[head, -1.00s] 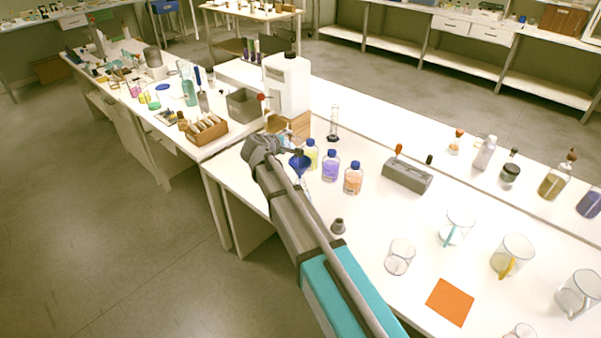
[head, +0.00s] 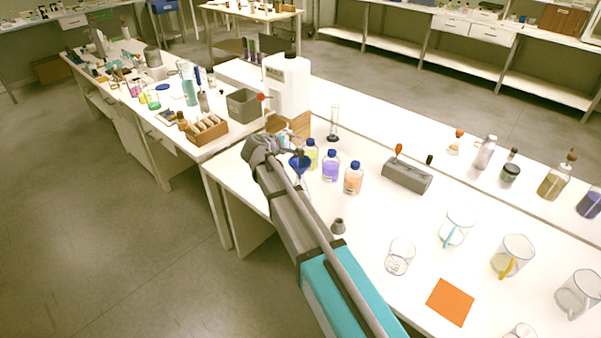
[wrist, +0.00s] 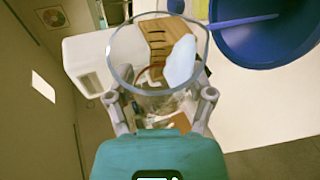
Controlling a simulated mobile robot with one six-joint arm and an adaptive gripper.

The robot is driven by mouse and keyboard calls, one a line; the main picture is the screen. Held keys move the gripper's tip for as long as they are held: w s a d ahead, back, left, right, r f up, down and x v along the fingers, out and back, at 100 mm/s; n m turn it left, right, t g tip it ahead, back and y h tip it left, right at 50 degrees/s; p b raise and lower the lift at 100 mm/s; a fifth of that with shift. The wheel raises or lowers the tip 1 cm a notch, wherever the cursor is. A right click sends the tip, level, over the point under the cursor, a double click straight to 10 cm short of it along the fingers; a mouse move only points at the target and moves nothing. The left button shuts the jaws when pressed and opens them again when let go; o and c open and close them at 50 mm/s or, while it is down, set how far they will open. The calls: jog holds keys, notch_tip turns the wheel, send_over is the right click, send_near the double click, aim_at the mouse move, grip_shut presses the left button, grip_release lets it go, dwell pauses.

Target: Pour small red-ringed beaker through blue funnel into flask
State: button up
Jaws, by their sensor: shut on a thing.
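My gripper (wrist: 160,100) is shut on a clear glass beaker (wrist: 118,62), whose open rim faces up the wrist view. A reddish-brown band shows low on the beaker, and a pale bluish patch shows inside its right side. The blue funnel (wrist: 262,42) is at the upper right, beside the beaker's rim; any gap between them is unclear. In the head view the blue funnel (head: 299,164) stands at the near left of the bench, just right of my wrist. The held beaker is mostly hidden there by my arm. The flask under the funnel cannot be made out clearly.
Blue-capped bottles with purple (head: 330,168) and orange (head: 353,180) liquid stand right of the funnel. A white jug (head: 287,85) and wooden rack (head: 298,126) are behind. A glass beaker (head: 399,258), large handled beakers (head: 512,256) and an orange square (head: 450,302) lie to the right.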

jog(key=shift+s+d+r+m+t+y, duration=0.3)
jog(key=shift+r+m+t, duration=0.1)
jog(key=shift+m+t, duration=0.15)
dwell(3.4)
jog(key=shift+f+m+b, duration=0.15)
jog(key=shift+m+b, duration=0.2)
jog(key=shift+b, duration=0.3)
dwell(2.1)
dwell(0.7)
jog(key=shift+w+a+n+g+p, duration=0.2)
jog(key=shift+w+n+g+p, duration=0.05)
jog(key=shift+n+p, duration=0.3)
jog(key=shift+f+n+g, duration=0.25)
jog(key=shift+n+g, duration=0.05)
jog(key=shift+n, duration=0.05)
